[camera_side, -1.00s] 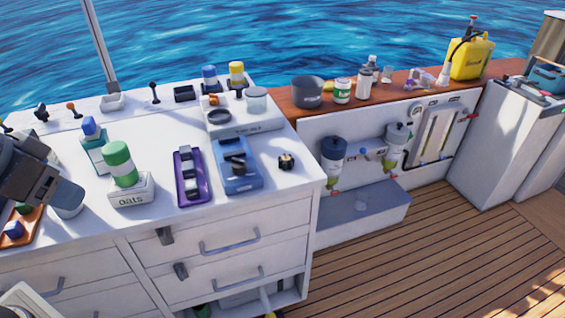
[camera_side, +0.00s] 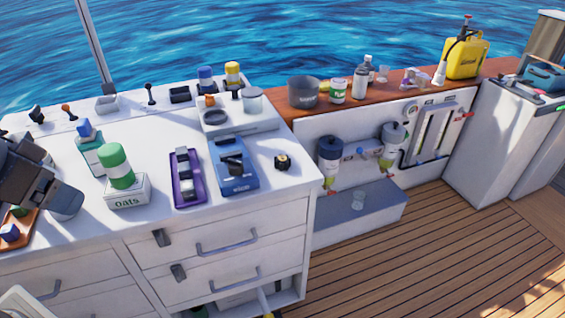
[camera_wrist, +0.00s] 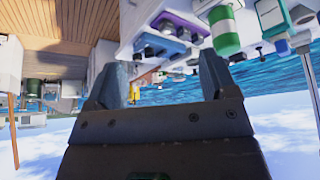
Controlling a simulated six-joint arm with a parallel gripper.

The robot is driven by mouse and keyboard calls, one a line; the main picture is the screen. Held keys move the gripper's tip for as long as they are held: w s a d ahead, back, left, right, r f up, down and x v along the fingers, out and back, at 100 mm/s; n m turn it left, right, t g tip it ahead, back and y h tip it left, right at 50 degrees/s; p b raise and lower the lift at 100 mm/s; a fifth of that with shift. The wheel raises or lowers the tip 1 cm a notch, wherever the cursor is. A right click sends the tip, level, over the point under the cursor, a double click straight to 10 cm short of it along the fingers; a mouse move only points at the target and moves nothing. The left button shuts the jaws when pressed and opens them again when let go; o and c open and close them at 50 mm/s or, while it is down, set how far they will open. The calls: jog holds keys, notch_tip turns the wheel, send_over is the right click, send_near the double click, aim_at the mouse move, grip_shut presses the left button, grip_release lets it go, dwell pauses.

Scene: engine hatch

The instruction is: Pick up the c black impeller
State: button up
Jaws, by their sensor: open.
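A small black impeller (camera_side: 283,162) with a brass-coloured middle sits on the white counter, right of the blue tray and near the right edge. In the wrist view, where the scene is upside down, a small dark thing beside the blue tray looks like it, but it is too small to be sure. My gripper (camera_side: 42,190) is at the far left of the side view, well away from the impeller. In the wrist view its two dark fingers (camera_wrist: 161,78) are apart with nothing held between them.
The blue tray (camera_side: 244,186), purple tray (camera_side: 180,190), oats box (camera_side: 127,192) and green-white bottle (camera_side: 116,168) stand between my gripper and the impeller. A raised platform (camera_side: 264,122) with jars lies behind. The counter ends just right of the impeller.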

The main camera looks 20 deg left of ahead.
jog(key=w+d+r, duration=0.1)
jog(key=w+r, duration=0.3)
jog(key=w, duration=0.3)
jog(key=g, duration=0.1)
send_over(282, 158)
jog(key=s, duration=0.2)
jog(key=f, duration=1.9)
jog(key=shift+s+d, duration=0.1)
jog(key=shift+d, duration=0.2)
jog(key=shift+s+a+x, duration=0.1)
jog(key=shift+a+x, duration=0.05)
jog(key=shift+x, duration=1.3)
jog(key=shift+s+a+x, duration=0.1)
jog(key=shift+a+x, duration=0.05)
jog(key=shift+x, duration=1.35)
